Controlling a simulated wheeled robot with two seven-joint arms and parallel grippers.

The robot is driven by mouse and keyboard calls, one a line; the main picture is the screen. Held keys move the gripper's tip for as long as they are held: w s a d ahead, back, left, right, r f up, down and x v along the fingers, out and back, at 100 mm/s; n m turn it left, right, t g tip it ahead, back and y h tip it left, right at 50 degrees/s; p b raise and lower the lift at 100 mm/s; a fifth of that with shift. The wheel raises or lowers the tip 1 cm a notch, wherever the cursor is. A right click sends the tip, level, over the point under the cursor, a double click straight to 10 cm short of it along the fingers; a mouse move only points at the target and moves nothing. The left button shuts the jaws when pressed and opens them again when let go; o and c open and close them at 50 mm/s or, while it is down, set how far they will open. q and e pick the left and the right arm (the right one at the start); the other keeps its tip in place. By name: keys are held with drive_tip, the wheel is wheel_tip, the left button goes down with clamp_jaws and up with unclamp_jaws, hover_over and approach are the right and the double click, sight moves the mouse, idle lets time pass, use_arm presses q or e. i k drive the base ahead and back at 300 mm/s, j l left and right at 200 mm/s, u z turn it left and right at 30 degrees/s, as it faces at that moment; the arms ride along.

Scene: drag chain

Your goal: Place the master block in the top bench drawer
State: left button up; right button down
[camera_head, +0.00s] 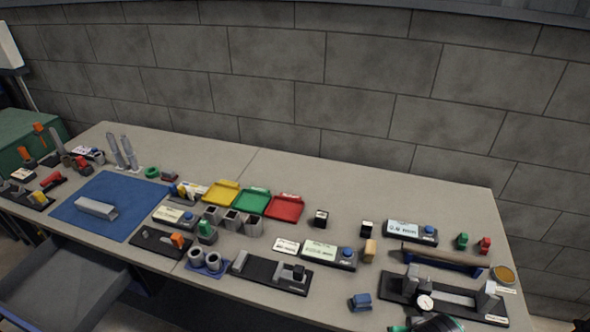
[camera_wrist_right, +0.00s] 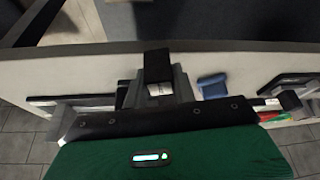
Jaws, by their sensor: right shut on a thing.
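My right gripper (camera_wrist_right: 158,88) is shut on a small dark block (camera_wrist_right: 157,66) with a pale label, in the right wrist view. I cannot tell for certain that this is the master block. In the head view only a dark and green part of my right arm (camera_head: 437,323) shows at the bottom edge, right of centre, and the held block is hidden there. A grey drawer (camera_head: 50,292) stands open under the bench front at the lower left, far to the left of my right arm. Its visible floor looks empty. My left gripper is not in view.
The bench (camera_head: 330,180) is crowded with fixtures, trays and small parts. A small blue part (camera_head: 360,301) lies near the front edge; it also shows in the right wrist view (camera_wrist_right: 213,86). A grey bar (camera_head: 96,208) lies on a blue mat (camera_head: 130,190). A wall stands behind.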

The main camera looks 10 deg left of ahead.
sight(79, 277)
drive_tip(key=k+u, duration=0.2)
drive_tip(key=u, duration=0.2)
drive_tip(key=k+j+u, duration=0.1)
drive_tip(key=u, duration=1.85)
drive_tip(key=i+j+u, duration=0.1)
drive_tip(key=u, duration=0.25)
drive_tip(key=i+u, duration=0.2)
drive_tip(key=u, duration=0.2)
drive_tip(key=i+u, duration=0.2)
drive_tip(key=u, duration=0.15)
drive_tip(key=i+z, duration=0.3)
drive_tip(key=i, duration=1)
drive_tip(key=i+l+z, duration=0.15)
drive_tip(key=z, duration=0.25)
drive_tip(key=i+z, duration=0.4)
drive_tip(key=i+l+z, duration=0.1)
drive_tip(key=z, duration=0.25)
drive_tip(key=i+j+z, duration=0.1)
drive_tip(key=i+z, duration=0.15)
drive_tip(key=z, duration=0.15)
drive_tip(key=i+z, duration=0.2)
drive_tip(key=z, duration=0.3)
drive_tip(key=i+z, duration=0.2)
drive_tip(key=z, duration=0.25)
drive_tip(key=i+j+z, duration=0.15)
drive_tip(key=z, duration=0.35)
